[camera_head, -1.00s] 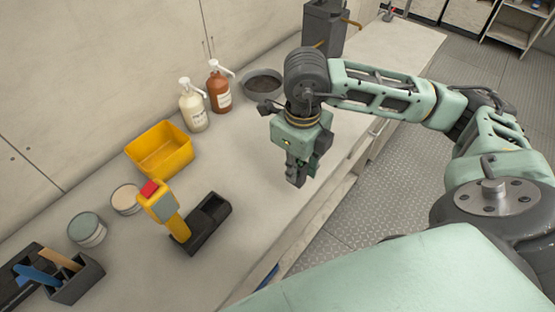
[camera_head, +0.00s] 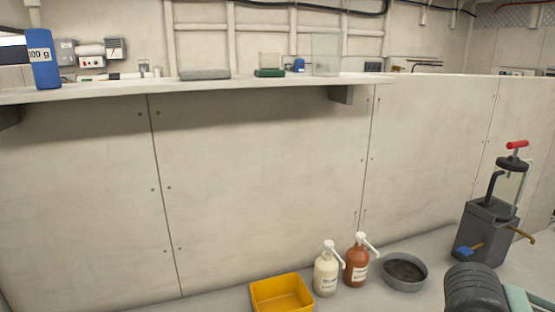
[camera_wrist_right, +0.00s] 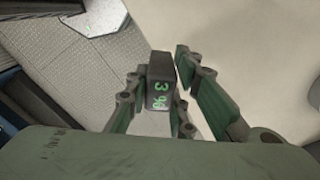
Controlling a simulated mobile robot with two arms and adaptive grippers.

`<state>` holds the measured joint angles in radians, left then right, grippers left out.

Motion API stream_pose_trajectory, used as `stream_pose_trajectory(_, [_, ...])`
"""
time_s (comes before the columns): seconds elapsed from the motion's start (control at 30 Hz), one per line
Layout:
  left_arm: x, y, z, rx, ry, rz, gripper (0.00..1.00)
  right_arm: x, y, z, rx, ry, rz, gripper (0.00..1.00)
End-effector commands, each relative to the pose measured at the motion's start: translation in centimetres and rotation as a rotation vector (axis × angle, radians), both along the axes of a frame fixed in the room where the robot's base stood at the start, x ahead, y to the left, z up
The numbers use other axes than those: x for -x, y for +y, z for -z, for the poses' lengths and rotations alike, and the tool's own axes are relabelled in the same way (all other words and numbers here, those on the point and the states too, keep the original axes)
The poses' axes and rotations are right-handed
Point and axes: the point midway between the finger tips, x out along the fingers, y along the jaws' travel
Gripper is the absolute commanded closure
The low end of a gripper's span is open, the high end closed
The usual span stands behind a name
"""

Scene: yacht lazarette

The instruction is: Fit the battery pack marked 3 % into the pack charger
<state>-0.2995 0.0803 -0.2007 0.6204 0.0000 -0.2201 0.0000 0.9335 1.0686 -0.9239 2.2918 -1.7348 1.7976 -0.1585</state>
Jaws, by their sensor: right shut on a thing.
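In the right wrist view, my right gripper (camera_wrist_right: 161,74) is shut on a dark grey battery pack (camera_wrist_right: 159,70) with "3 %" in green on it. The pack sits between the two fingers, held over a pale surface. In the head view only a dark joint of my right arm shows at the lower right; the gripper is below the picture. The pack charger is not in either current view. My left gripper is not in view.
The head view shows a yellow bin (camera_head: 281,294), a cream pump bottle (camera_head: 327,272), a brown pump bottle (camera_head: 357,265), a grey bowl (camera_head: 404,272) and a grey pump unit (camera_head: 487,232) along the wall. A shelf (camera_head: 230,87) above holds small items, including a blue 100 g container (camera_head: 42,62).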

Motion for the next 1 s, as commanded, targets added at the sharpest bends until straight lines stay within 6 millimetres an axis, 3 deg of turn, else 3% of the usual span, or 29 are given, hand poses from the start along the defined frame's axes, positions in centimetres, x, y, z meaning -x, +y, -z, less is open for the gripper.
stream_pose_trajectory(0.7, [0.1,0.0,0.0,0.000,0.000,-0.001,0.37,-1.0,4.4,-0.9,0.004,-0.024,-1.534,1.00])
stream_pose_trajectory(1.0, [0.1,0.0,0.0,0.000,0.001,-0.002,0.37,-1.2,5.1,-1.0,0.011,-0.022,-1.852,1.00])
